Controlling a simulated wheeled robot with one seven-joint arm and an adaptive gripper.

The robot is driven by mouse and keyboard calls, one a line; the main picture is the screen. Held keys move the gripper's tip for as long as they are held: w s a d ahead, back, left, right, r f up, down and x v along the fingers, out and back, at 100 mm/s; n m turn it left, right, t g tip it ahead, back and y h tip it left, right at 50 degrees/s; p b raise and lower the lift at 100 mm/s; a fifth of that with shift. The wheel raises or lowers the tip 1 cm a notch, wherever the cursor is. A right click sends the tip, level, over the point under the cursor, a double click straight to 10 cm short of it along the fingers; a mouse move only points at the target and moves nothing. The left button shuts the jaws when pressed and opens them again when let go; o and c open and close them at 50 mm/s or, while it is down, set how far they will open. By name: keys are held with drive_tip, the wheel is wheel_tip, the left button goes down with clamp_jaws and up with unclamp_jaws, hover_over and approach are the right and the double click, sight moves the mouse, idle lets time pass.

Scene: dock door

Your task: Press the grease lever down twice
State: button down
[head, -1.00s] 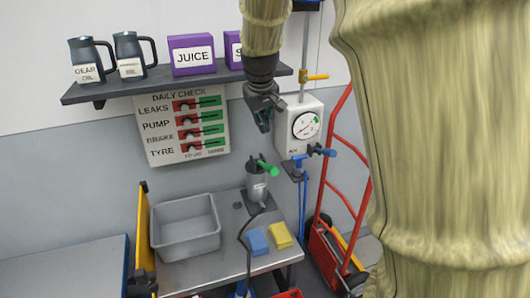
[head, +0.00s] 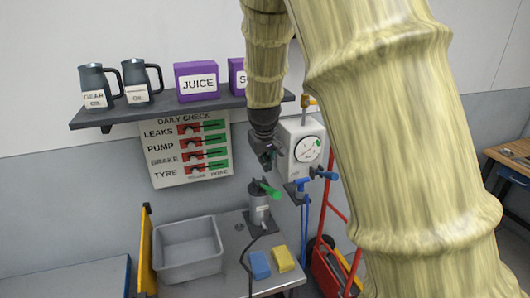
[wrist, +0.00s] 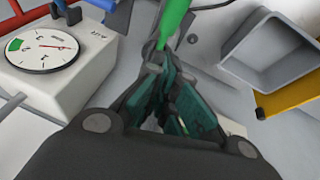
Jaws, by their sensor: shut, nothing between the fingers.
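The grease pump (head: 259,209) is a grey cylinder standing on the bench, with a hose at its base. Its green grease lever (head: 271,191) sticks out from the top toward the right, tilted slightly down. My gripper (head: 266,166) is shut and empty, pointing down a little above the lever. In the wrist view the green lever (wrist: 176,18) shows just beyond my shut fingertips (wrist: 160,62). I cannot tell whether they touch it. My fingers hide part of the pump there.
A grey bin (head: 188,247), a blue sponge (head: 260,264) and a yellow sponge (head: 283,258) sit on the bench. A shelf (head: 180,108) with jugs and purple boxes is above.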

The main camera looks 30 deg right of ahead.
sight(269, 189)
drive_tip(key=f, duration=0.1)
drive_tip(key=f+p, duration=0.1)
drive_tip(key=f, duration=0.1)
drive_tip(key=d+f+p, duration=0.1)
drive_tip(key=f, duration=0.1)
drive_tip(key=shift+s+f, duration=0.25)
drive_tip(key=shift+s+f+p, duration=0.2)
drive_tip(key=shift+f+p, duration=0.1)
drive_tip(key=shift+f, duration=0.2)
drive_tip(key=shift+f, duration=0.1)
